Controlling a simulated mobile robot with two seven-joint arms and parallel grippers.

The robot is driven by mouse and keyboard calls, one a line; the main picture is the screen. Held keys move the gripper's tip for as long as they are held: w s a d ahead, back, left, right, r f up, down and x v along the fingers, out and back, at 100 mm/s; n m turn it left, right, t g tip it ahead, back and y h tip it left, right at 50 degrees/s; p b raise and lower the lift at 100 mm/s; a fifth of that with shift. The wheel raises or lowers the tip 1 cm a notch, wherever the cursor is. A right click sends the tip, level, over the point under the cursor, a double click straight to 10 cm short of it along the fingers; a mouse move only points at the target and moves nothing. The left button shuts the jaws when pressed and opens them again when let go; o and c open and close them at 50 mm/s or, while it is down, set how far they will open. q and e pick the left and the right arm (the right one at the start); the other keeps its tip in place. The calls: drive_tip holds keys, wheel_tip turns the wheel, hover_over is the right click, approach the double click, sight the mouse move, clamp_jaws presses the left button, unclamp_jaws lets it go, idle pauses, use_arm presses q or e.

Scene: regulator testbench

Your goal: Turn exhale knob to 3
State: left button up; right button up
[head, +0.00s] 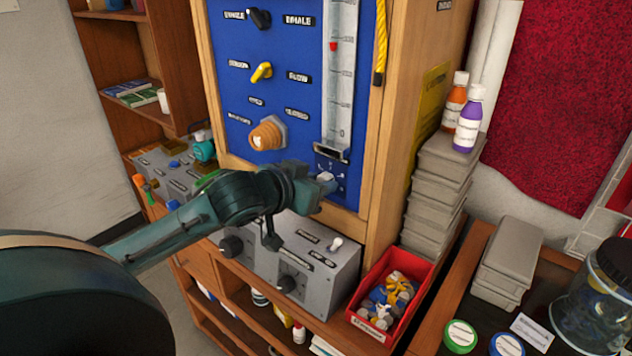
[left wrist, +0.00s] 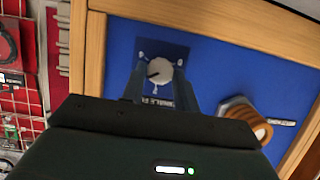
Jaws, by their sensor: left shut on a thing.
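The exhale knob (head: 325,178) is a small pale dial on a dark blue plate at the lower right of the blue panel (head: 290,110). In the left wrist view the knob (left wrist: 159,72) is round and whitish with a dark pointer line toward the lower left. Small marks ring it, too small to read surely, and a label below is partly covered. My left gripper (head: 312,190) reaches the knob from the left. In the left wrist view its fingers (left wrist: 162,88) are on either side of the knob, shut on it. My right gripper is not in view.
A wooden frame (head: 382,150) edges the panel. An orange-brown knob (head: 267,135) sits left of the exhale knob, below a yellow lever (head: 261,72) and a black knob (head: 259,19). A grey control box (head: 330,265) stands below the arm; a red bin (head: 399,275) is right of it.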

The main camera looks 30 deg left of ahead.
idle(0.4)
use_arm(q)
drive_tip(key=shift+f, duration=0.1)
drive_tip(key=o, duration=1)
drive_tip(key=shift+c, duration=0.2)
